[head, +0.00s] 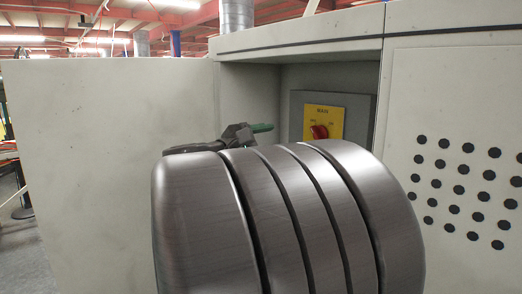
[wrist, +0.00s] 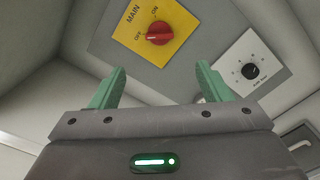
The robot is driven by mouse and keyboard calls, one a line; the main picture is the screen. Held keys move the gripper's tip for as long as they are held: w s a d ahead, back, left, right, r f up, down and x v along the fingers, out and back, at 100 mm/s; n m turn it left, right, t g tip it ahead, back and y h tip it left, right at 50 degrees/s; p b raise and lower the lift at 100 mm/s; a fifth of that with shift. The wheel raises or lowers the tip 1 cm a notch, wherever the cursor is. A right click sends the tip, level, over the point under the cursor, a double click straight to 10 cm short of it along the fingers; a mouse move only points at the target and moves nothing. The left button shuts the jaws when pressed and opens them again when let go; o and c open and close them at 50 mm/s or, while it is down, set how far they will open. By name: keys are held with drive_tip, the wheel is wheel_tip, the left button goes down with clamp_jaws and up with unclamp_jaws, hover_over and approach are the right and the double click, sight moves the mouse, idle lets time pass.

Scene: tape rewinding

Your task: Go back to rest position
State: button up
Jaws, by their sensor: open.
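My gripper (head: 262,128) shows in the head view in front of the cabinet recess, pointing right toward the switch. In the wrist view its two green fingers (wrist: 160,80) are spread apart with nothing between them. The red MAIN switch knob (head: 319,131) sits on a yellow plate (head: 329,114) on the grey panel. In the wrist view the red knob (wrist: 159,33) lies beyond the fingertips, apart from them. Its white mark points toward OFF. Part of my arm is hidden behind the dark rolls in the head view.
Several dark grey rolls (head: 290,215) side by side fill the front of the head view. A pale cabinet door (head: 105,160) stands open at left; a perforated panel (head: 465,130) is at right. A black dial (wrist: 250,71) sits on a white plate beside the switch.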

sight(315, 136)
drive_tip(key=x, duration=1.3)
drive_tip(key=shift+w+d, duration=0.25)
drive_tip(key=shift+d, duration=0.05)
drive_tip(key=v, duration=1.4)
drive_tip(key=x, duration=1.3)
drive_tip(key=shift+w+d, duration=0.2)
drive_tip(key=shift+d, duration=0.1)
drive_tip(key=shift+w+d+f+m+b, duration=0.1)
drive_tip(key=shift+w+d+m+b, duration=0.1)
drive_tip(key=shift+w+m+b, duration=0.15)
drive_tip(key=shift+s+a+m+b, duration=0.2)
drive_tip(key=shift+m+b, duration=0.25)
drive_tip(key=shift+m, duration=0.4)
drive_tip(key=m+b, duration=0.1)
drive_tip(key=m, duration=0.5)
drive_tip(key=shift+d, duration=0.1)
drive_tip(key=m+p, duration=0.1)
drive_tip(key=m, duration=0.4)
drive_tip(key=shift+m, duration=1.1)
